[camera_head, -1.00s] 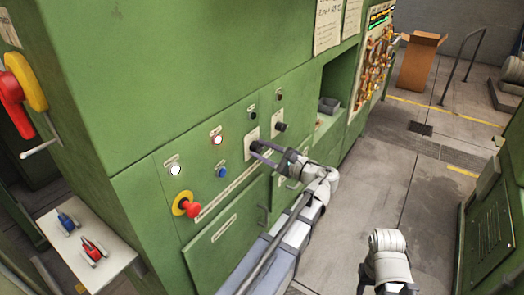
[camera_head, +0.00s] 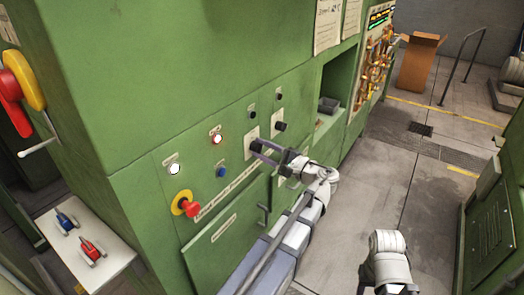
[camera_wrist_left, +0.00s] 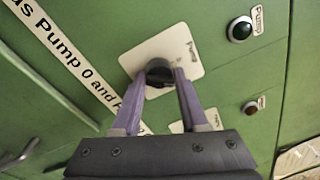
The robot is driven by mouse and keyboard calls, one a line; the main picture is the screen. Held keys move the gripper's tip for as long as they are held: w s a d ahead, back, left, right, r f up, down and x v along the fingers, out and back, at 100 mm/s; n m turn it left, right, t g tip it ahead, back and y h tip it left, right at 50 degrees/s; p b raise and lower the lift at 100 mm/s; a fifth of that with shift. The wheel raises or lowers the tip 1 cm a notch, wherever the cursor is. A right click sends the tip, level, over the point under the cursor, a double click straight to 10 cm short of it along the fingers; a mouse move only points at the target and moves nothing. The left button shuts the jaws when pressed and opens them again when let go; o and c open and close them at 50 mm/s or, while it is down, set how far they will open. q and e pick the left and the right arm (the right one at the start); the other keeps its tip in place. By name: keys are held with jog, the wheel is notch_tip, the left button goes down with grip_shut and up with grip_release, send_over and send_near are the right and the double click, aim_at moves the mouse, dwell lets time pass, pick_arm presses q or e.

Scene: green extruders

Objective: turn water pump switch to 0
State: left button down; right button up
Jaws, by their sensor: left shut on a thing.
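A black rotary switch knob (camera_wrist_left: 159,72) on a square white plate (camera_wrist_left: 182,50) sits between the fingertips of my left gripper (camera_wrist_left: 160,82) in the left wrist view. The gripper is shut on this knob, with one finger on each side. The plate's small lettering is too small to read. In the head view my left gripper (camera_head: 258,148) reaches the green panel at the lower plate, and its fingers partly hide the knob. A second black switch (camera_head: 281,126) sits up and to the right. My right gripper is not in view.
The panel also carries a red emergency button (camera_head: 186,204), a white lamp (camera_head: 174,169), a red lamp (camera_head: 217,138) and a blue button (camera_head: 222,172). Open floor lies right.

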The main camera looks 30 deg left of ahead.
pick_arm(q)
jog(key=n, duration=0.6)
jog(key=shift+s+f+n+g, duration=0.1)
jog(key=shift+n+g, duration=0.2)
jog(key=shift+n, duration=0.1)
dwell(0.4)
jog(key=shift+c, duration=2.3)
grip_release()
jog(key=d, duration=0.8)
jog(key=shift+s+f+b, duration=0.15)
jog(key=shift+s+b, duration=0.2)
jog(key=shift+b, duration=0.1)
jog(key=shift+a, duration=0.1)
